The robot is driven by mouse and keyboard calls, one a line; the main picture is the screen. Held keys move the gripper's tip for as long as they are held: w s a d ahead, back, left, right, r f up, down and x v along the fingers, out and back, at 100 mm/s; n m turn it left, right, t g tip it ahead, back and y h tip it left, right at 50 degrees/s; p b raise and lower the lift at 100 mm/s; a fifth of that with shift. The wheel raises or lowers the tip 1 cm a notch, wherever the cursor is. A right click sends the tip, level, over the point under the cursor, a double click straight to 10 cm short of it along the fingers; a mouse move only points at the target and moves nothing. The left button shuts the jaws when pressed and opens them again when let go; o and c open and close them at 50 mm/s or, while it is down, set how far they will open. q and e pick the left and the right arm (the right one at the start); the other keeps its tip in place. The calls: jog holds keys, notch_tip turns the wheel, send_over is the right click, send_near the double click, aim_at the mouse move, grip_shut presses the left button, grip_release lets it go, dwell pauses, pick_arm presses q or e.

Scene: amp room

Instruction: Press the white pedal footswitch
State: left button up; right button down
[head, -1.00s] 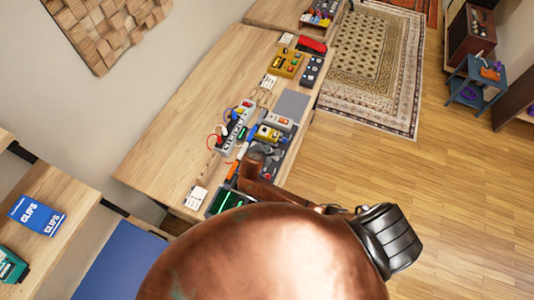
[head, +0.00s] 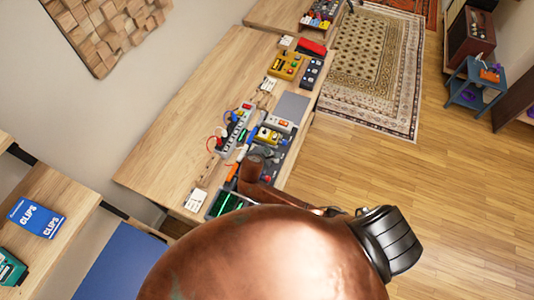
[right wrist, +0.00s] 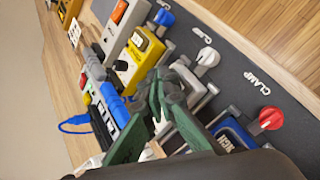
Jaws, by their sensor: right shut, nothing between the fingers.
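A pale grey-white pedal box with an orange top piece (head: 279,122) sits on the bench beside the yellow pedal (head: 268,134). In the right wrist view the pale box (right wrist: 121,22) is at the top, partly cut off, with the yellow pedal (right wrist: 139,54) below it. I cannot tell for sure which part is the footswitch. My right gripper (right wrist: 166,82) is shut and empty, over the dark clamp mat and just below the yellow pedal in that view, apart from the pale box. My left gripper is not in view.
A dark mat (right wrist: 235,85) holds clamps with a white knob (right wrist: 208,57), a red knob (right wrist: 271,118) and a blue knob (right wrist: 163,17). A power strip (head: 233,130) with cables lies left of the pedals. The bench's left part is clear.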

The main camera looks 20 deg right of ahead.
jog(key=shift+f, duration=0.2)
dwell(0.4)
jog(key=shift+f, duration=0.25)
jog(key=shift+f, duration=0.5)
dwell(0.8)
jog(key=shift+r+p, duration=0.9)
jog(key=shift+p, duration=0.35)
jog(key=shift+r, duration=0.1)
notch_tip(320, 180, up, 5)
jog(key=p, duration=0.6)
